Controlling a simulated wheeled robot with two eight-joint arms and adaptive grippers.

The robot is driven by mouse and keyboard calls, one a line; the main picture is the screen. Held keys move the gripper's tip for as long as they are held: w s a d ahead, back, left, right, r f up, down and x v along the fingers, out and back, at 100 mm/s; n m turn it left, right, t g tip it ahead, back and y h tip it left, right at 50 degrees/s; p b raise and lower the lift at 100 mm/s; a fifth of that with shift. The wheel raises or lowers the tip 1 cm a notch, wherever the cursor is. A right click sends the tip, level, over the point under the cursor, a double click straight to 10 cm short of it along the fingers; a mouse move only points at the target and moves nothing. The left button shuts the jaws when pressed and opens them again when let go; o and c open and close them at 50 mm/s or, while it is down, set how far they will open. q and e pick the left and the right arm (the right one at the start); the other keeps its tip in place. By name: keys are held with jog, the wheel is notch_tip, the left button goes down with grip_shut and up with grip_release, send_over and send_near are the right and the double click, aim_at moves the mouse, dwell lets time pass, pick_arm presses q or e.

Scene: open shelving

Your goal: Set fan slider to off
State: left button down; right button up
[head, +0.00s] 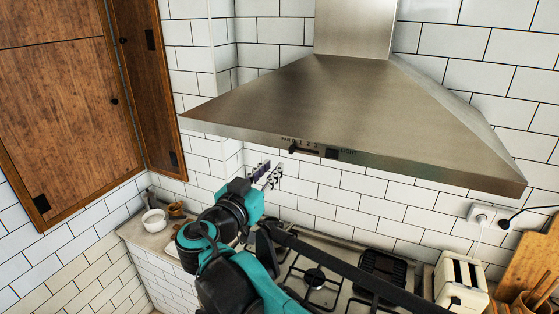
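The range hood (310,95) is brushed metal and hangs over the stove. Its front edge carries the fan slider (303,149), a small dark control in a short slot under the marks "FAN 0 1 2 3". I cannot make out exactly at which mark the knob stands. My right gripper (271,170) is below and left of the slider, in front of the tiled wall, pointing up toward the hood's edge. It appears apart from the slider and holds nothing that I can see. Its two fingers look close together, but their opening is unclear. My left gripper is not in view.
A dark light switch (331,153) sits right of the slider. The gas stove (318,282) is below. A cream toaster (461,284) and wall socket (482,215) are at right. Wooden cabinets (70,110) are at left, with a white bowl (154,220) on the counter below.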

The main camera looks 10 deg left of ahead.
jog(key=shift+v, duration=1.25)
jog(key=s+d+f+n+g+b, duration=0.1)
jog(key=s+d+f+g+b, duration=0.15)
jog(key=d+f+b, duration=0.65)
jog(key=s+d+f+g+b, duration=0.1)
jog(key=d+f+g+b, duration=0.3)
jog(key=d+f, duration=1)
jog(key=s+d+f+n+g+y+b, duration=0.1)
jog(key=s+f+b, duration=0.4)
jog(key=f, duration=0.7)
jog(key=s+d+f+g+y+b, duration=0.1)
jog(key=s+f+b, duration=0.4)
jog(key=f, duration=0.7)
jog(key=s+d+f+n+g+y+b, duration=0.1)
jog(key=s+f+b, duration=0.4)
jog(key=f, duration=0.7)
jog(key=d+y+b, duration=0.1)
jog(key=y+b, duration=0.1)
jog(key=shift+d+n+y, duration=0.3)
jog(key=shift+d, duration=0.05)
jog(key=shift+f+g, duration=0.1)
jog(key=shift+g, duration=0.15)
